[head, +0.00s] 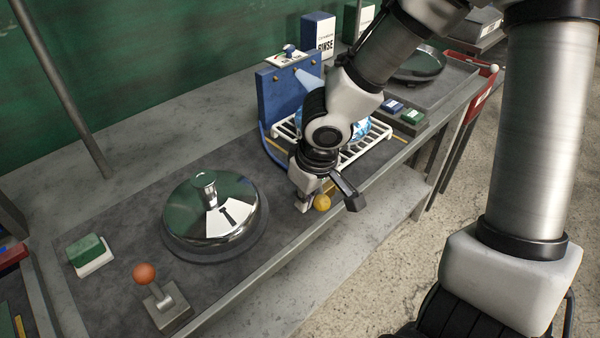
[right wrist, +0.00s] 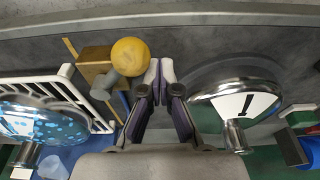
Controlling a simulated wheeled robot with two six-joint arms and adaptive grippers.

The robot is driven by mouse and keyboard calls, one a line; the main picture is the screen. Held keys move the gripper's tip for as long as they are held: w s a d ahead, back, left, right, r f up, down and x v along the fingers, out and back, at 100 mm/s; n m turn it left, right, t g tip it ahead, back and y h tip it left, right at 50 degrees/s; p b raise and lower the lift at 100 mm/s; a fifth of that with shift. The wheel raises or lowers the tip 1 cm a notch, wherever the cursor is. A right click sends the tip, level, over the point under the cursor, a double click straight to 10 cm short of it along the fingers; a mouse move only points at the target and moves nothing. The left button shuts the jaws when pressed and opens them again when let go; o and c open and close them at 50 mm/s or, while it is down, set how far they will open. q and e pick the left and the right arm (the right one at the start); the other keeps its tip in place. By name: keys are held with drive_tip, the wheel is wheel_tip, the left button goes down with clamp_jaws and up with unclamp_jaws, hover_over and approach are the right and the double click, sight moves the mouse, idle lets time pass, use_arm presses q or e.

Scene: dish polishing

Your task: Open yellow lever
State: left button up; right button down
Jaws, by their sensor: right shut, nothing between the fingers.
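The yellow lever has a round yellow knob (head: 322,202) at the front edge of the bench. In the right wrist view, its yellow knob (right wrist: 130,54) sits on a grey shaft over a brown-yellow base. My right gripper (head: 304,203) is low over the bench, beside the knob. In the right wrist view, its fingers (right wrist: 160,72) are together and empty, with the knob just left of the tips. I cannot tell whether they touch. My arm hides part of the lever in the head view. My left gripper is not in view.
A shiny domed lid (head: 211,208) stands left of my right gripper. A white rack (head: 352,150) and blue stand (head: 270,103) are behind it. An orange-knobbed lever (head: 144,273) and a green sponge (head: 86,250) are at the left. The bench between has some bare room.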

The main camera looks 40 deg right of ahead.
sight(322, 201)
drive_tip(key=shift+s+d+f+b, duration=0.15)
drive_tip(key=shift+s+d+b, duration=0.1)
drive_tip(key=shift+s+b, duration=0.2)
drive_tip(key=shift+s+d, duration=0.15)
drive_tip(key=shift+s, duration=0.05)
drive_tip(key=shift+d, duration=0.1)
drive_tip(key=shift+s+d, duration=0.1)
drive_tip(key=shift+s, duration=0.15)
drive_tip(key=shift+s+d+b, duration=0.35)
drive_tip(key=shift+s, duration=0.05)
